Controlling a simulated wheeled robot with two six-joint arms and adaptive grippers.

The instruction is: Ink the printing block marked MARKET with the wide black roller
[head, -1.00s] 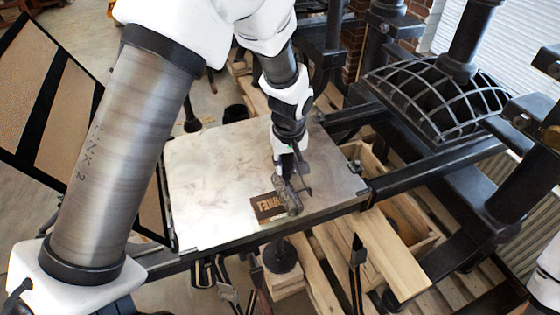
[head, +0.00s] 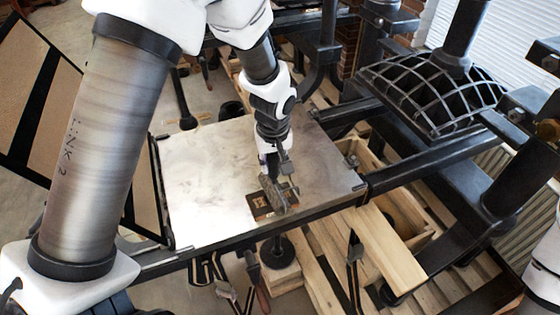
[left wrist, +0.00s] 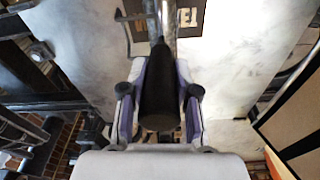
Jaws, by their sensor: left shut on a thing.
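The dark printing block (head: 259,210) lies flat near the front edge of the pale press bed (head: 205,180). The roller (head: 272,190) covers much of it in the head view, hiding most of its lettering. In the left wrist view the block (left wrist: 189,17) shows the pale letters "ET" at the top. My left gripper (head: 277,165) is shut on the roller's black handle (left wrist: 160,90) above the bed. The roller is over the block; I cannot tell whether it touches. My right gripper is out of view.
A black press with a ribbed dome (head: 435,95) stands at the right. A panelled frame (head: 40,100) stands at the left. A wooden pallet and planks (head: 385,250) lie below the bed. The bed's left part is clear.

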